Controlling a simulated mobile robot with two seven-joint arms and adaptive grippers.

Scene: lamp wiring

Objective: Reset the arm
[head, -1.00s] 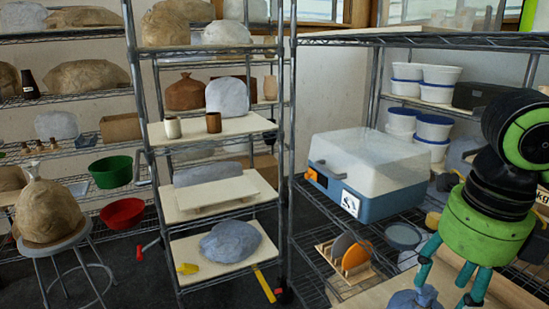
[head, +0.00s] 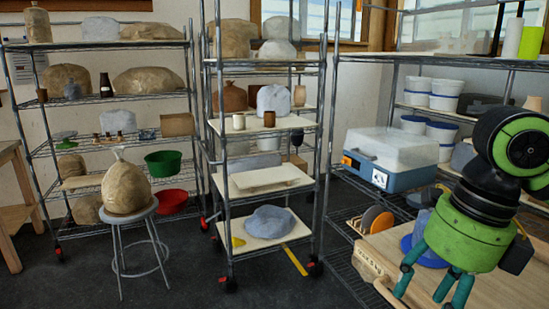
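My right gripper (head: 430,296) is at the lower right of the head view, on a green and black arm that comes in from the right edge. Its teal fingers point down and are spread apart, with nothing seen between them. It hangs in front of a wooden table top (head: 385,243). A blue round piece with a grey lump (head: 421,228) on it is partly hidden behind the arm. My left arm and gripper are out of view. No lamp or wiring part can be made out.
A wire shelf (head: 211,165) with clay bags and pots stands in the middle. A stool (head: 127,215) bears a wrapped clay bag (head: 125,186) at left. A blue and white box (head: 385,178) and tubs (head: 443,101) sit on the right shelves. The floor at front left is clear.

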